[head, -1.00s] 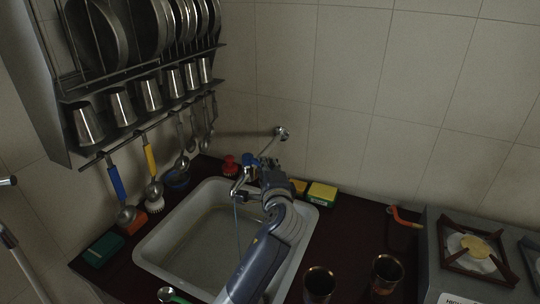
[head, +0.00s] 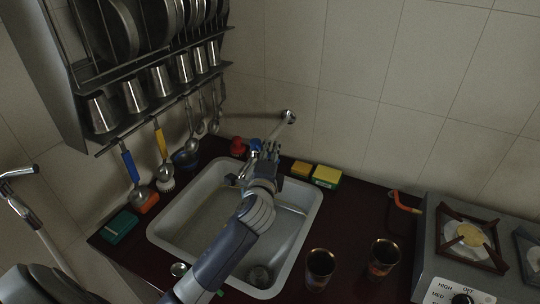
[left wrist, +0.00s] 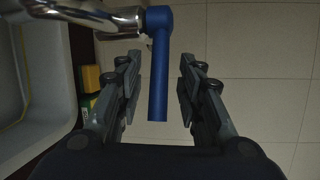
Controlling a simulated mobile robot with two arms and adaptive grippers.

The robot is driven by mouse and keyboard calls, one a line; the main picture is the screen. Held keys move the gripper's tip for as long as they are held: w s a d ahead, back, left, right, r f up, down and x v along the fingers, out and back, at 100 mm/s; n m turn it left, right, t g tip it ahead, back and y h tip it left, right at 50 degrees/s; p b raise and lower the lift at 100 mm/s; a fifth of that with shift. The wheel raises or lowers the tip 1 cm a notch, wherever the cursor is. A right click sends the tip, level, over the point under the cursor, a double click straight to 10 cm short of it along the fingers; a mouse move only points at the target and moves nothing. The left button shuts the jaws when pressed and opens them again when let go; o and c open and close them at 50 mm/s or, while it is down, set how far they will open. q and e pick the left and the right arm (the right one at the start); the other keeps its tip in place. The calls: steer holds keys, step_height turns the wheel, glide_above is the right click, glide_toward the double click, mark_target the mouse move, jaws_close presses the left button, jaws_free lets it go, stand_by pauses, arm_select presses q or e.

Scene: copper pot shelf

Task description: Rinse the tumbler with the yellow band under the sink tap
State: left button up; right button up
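Two dark copper-coloured tumblers stand upright on the counter right of the sink, a left one (head: 320,268) and a right one (head: 384,258). I cannot tell which has a yellow band. The metal sink (head: 160,234) is empty as far as I see. My left gripper (head: 266,153) is at the tap, at the sink's back edge, and hides much of it. In the left wrist view, its fingers (left wrist: 160,62) are open on either side of the tap's blue lever (left wrist: 158,85), with gaps on both sides. The chrome tap body (left wrist: 85,20) is beside it. My right gripper is not in view.
Yellow-green sponges (head: 325,176) lie behind the sink. A stove (head: 440,240) stands at the right. A rack (head: 125,75) with metal cups, plates and hanging ladles is on the left wall. A teal block (head: 120,226) lies left of the sink.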

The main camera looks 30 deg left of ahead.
arm_select(q)
steer(key=v, duration=1.2)
steer(key=shift+f, duration=0.15)
stand_by(0.3)
